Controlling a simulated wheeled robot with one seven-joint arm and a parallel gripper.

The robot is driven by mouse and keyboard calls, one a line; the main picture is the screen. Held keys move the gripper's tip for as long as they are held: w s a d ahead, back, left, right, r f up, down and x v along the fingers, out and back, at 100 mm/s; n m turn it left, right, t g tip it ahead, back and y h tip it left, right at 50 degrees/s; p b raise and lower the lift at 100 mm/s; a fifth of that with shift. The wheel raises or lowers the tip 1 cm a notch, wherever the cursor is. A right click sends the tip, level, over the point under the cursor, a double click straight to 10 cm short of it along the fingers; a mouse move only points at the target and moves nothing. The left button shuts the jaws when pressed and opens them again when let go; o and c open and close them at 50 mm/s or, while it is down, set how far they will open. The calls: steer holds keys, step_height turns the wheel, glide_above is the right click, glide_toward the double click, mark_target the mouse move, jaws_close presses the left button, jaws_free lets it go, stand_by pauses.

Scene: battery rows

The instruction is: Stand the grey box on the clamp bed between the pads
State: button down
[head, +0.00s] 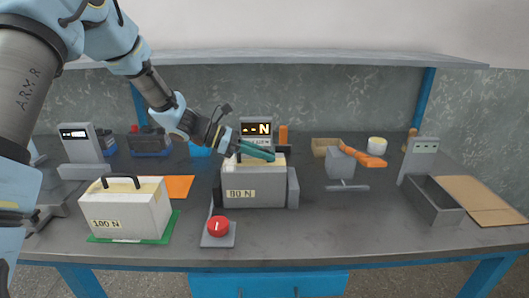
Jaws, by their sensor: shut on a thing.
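The grey box (252,188), with a tan top and a label that seems to read 80 N, is upright at the middle of the bench. It is at the clamp, with a grey pad (293,188) close by its right side. The left pad and the bed under the box are hard to make out. My gripper (257,152), with teal fingers, is at the top of the box and shut on it, apparently by its handle, which the fingers mostly hide. I cannot tell whether the box rests on the bed or hangs just above it.
A pale box marked 100 N (127,212) stands on a green mat (160,234) at the left. A red button (218,225) is at the front. A display reading dashes and N (257,129) stands behind.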

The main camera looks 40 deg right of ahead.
steer(key=c, duration=0.9)
jaws_free()
steer(key=b+v, duration=0.2)
steer(key=v, duration=1)
steer(key=shift+r, duration=0.2)
